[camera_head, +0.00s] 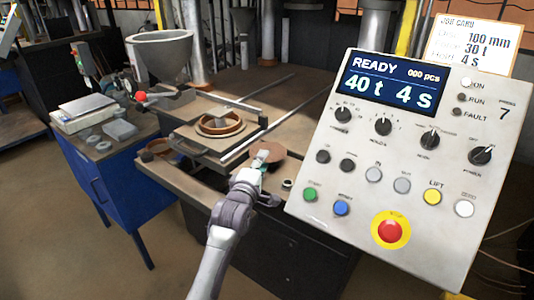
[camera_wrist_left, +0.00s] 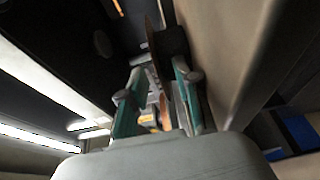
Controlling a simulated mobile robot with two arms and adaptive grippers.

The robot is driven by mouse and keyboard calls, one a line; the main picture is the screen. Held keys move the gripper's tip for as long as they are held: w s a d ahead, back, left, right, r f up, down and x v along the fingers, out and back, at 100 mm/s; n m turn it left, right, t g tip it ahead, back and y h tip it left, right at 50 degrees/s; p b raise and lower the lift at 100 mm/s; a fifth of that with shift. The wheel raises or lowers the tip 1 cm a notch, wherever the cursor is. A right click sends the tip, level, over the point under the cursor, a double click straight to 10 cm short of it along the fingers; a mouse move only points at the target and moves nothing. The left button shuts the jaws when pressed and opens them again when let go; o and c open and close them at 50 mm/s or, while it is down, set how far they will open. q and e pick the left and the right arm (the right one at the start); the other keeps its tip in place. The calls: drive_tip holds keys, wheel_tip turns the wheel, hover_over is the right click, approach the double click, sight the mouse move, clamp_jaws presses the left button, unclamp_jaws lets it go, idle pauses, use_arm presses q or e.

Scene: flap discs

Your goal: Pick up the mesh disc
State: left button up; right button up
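A thin brown disc (camera_head: 291,166), which looks like the mesh disc, is at the front of the press bench, beside my left gripper's tips; its mesh is too small to make out. My left gripper (camera_head: 264,158) reaches up from below and partly covers it. In the left wrist view the two teal-padded fingers (camera_wrist_left: 157,92) stand apart. A thin brown edge (camera_wrist_left: 152,70), likely the disc seen edge-on, shows in the gap between them. I see no clear contact with both pads. My right gripper is not in view.
The control panel (camera_head: 405,165) fills the right side. A ring mould (camera_head: 220,125) sits on the press plate behind the gripper. A blue cart (camera_head: 120,175) with a scale (camera_head: 85,112) stands left, near a grey funnel (camera_head: 160,50). A small ring (camera_head: 287,184) lies near the disc.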

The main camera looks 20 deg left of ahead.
use_arm(q)
clamp_jaws()
